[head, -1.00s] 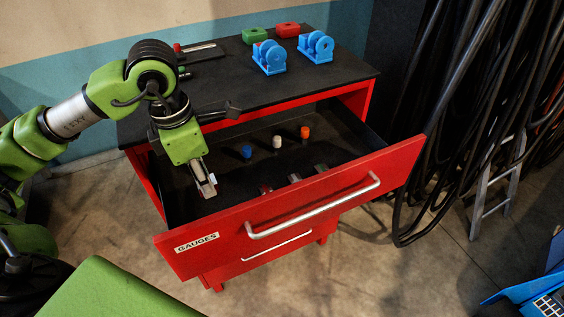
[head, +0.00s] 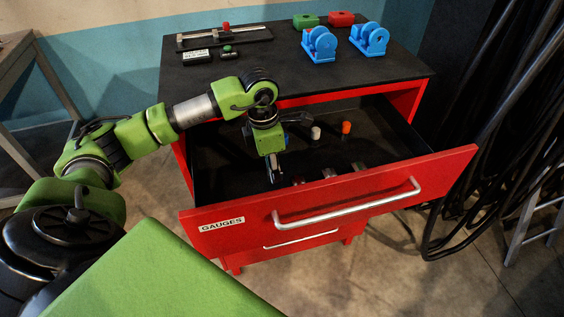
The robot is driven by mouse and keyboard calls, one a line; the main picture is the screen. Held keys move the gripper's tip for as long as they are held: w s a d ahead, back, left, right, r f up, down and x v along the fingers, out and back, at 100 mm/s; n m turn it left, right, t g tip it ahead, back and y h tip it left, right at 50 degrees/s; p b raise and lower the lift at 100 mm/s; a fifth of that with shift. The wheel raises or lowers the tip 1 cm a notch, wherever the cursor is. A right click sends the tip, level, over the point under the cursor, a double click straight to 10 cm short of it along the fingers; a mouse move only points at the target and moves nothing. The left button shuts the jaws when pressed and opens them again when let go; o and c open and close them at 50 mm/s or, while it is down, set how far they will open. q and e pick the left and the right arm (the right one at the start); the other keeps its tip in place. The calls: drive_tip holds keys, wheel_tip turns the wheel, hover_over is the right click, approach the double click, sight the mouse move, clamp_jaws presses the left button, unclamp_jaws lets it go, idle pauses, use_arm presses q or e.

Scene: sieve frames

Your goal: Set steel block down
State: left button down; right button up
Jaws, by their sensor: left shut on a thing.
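My left gripper (head: 273,172) points down into the open drawer (head: 330,187), just behind its red front panel and towards its left part. It is shut on the steel block, which is small and mostly hidden between the fingers. I cannot tell whether the block touches the drawer floor. Several small steel pieces lie in a row along the front of the drawer, to the right of the gripper: one (head: 298,181) close beside it, one (head: 329,173) in the middle and one (head: 358,166) further right. My right gripper is not in view.
A white peg (head: 315,132) and an orange peg (head: 346,127) stand further back in the drawer. Cables hang at right.

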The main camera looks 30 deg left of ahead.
use_arm(q)
drive_tip(key=shift+w+f, duration=0.15)
drive_tip(key=shift+w, duration=0.45)
drive_tip(key=w+f, duration=0.1)
drive_tip(key=w+f+p, duration=0.1)
drive_tip(key=shift+w+f, duration=0.15)
drive_tip(key=shift+w, duration=0.2)
drive_tip(key=shift+s, duration=0.1)
drive_tip(key=c, duration=2.2)
unclamp_jaws()
drive_tip(key=shift+f, duration=0.15)
drive_tip(key=o, duration=0.4)
drive_tip(key=shift+o, duration=0.2)
